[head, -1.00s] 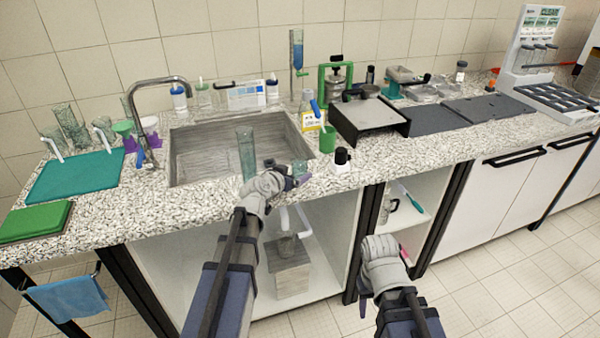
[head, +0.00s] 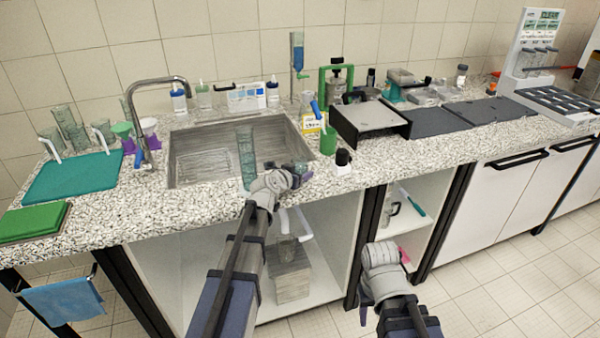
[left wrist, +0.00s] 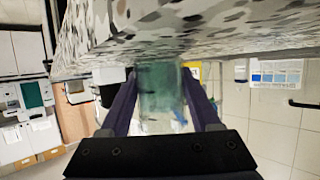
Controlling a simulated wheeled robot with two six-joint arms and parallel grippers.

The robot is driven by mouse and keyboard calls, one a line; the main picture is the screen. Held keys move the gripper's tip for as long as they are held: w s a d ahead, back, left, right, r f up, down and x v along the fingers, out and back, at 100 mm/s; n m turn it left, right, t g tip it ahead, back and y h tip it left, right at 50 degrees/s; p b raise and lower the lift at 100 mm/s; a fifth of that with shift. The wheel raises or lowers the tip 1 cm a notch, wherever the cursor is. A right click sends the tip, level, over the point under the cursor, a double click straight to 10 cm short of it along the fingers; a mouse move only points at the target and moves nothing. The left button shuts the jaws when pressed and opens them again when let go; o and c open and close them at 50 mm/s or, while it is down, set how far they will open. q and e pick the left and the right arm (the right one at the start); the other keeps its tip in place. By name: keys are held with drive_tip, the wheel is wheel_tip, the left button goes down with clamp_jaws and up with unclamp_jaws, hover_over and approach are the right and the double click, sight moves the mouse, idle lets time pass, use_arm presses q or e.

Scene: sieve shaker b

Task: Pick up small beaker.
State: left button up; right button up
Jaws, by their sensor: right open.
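The small beaker (head: 300,167), clear with a green tint, is at the counter's front edge, right of the sink's front corner. My left gripper (head: 298,178) is at it and hides its lower part. In the left wrist view the beaker (left wrist: 160,88) stands between the two dark fingers, one on each side. I see no clear gap, but cannot tell whether the fingers press on it, or whether it rests on the counter. My right gripper (head: 364,308) is open and empty, low in front of the cabinet, its fingers partly hidden.
A dark-capped white bottle (head: 342,162) and a green cup (head: 328,141) stand to the right. The cabinet (head: 335,235) below is open.

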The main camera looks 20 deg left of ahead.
use_arm(q)
clamp_jaws()
drive_tip(key=shift+r+p, duration=0.3)
drive_tip(key=shift+r, duration=0.05)
idle(0.4)
wheel_tip(320, 180, up, 9)
drive_tip(key=p, duration=0.9)
drive_tip(key=shift+r, duration=0.15)
